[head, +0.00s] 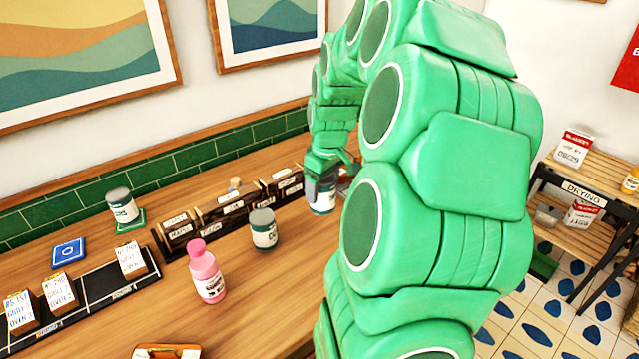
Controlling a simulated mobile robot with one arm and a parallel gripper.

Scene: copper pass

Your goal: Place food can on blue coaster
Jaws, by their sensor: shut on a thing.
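My gripper (328,167) is shut on a food can (323,198) with a pale and dark teal label, at the right part of the wooden counter. I cannot tell whether the can touches the counter. The blue coaster (68,253) lies at the far left and looks empty. A similar can (122,206) stands on a green coaster (132,226) near the tiled wall. Another similar can (264,230) stands upright on the counter, left of my gripper.
A pink bottle (205,272) stands in the middle of the counter (150,300). A black divided rack (205,228) runs behind it. A black rail (105,286) with several ticket blocks lies at left. An orange-rimmed object (168,352) sits at the front edge. My green arm hides the right side.

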